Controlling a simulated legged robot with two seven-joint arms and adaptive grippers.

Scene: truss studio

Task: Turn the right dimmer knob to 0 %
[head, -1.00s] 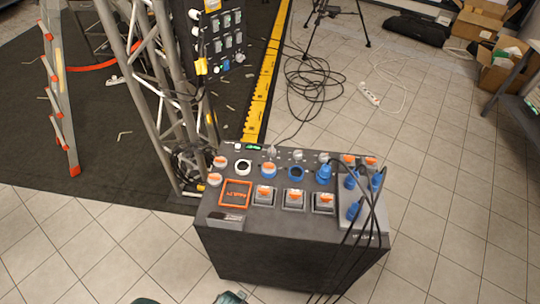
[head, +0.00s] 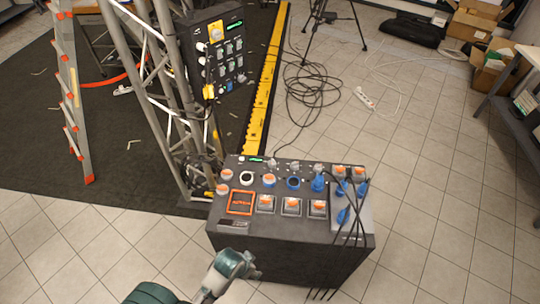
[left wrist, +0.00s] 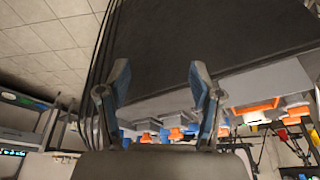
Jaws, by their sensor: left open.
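A black control box (head: 290,240) stands on the tiled floor in the head view. Along the back of its sloped top are small grey-white knobs, one (head: 273,162) at left, one (head: 295,165) in the middle and one (head: 319,168) at right. I cannot tell which knobs are the dimmers or read their settings. In the left wrist view my left gripper (left wrist: 160,76) is open and empty, its two fingers apart. The box's dark side and its orange and blue fittings show upside down beyond it. My left arm shows in front of the box's lower left. My right gripper is not in view.
Blue plugs (head: 342,215) with black cables hang over the box's right side. A truss (head: 165,100) with a black panel (head: 215,55) stands behind at left, beside a ladder (head: 70,100). Cables (head: 312,85) lie on the floor behind. Open floor lies right of the box.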

